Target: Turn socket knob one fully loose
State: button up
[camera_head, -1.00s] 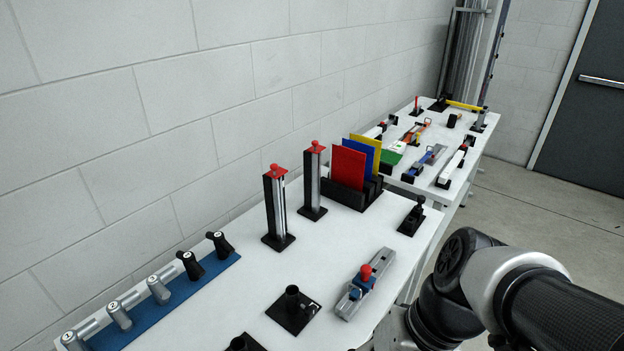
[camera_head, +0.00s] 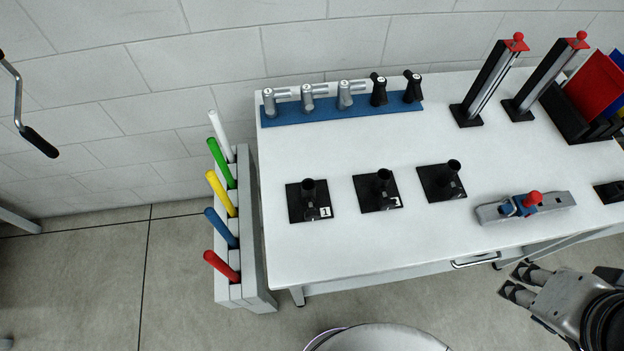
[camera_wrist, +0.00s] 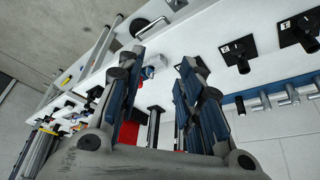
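Socket one (camera_head: 307,188) is a short black upright tube on a black square plate marked 1, at the front left of the white table. Its small dark knob (camera_head: 312,213) shows low at the front, beside the label; how loose it is I cannot tell. Socket one also shows at the upper right of the wrist view (camera_wrist: 299,31). My gripper (camera_head: 517,281) is off the table's front edge at the lower right, well away from the socket. In the wrist view its two fingers (camera_wrist: 157,86) stand apart with nothing held between them.
Two similar sockets (camera_head: 384,177) (camera_head: 453,167) stand to the right of socket one. A blue rack (camera_head: 345,115) with grey and black handled pieces lies behind. A blue and red clamp device (camera_head: 525,204) is at the right. A rack of coloured rods (camera_head: 247,270) stands left of the table.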

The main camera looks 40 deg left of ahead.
aim_at(311, 214)
jog(key=u, duration=1.85)
jog(key=i+l+u, duration=0.1)
jog(key=l+u, duration=0.3)
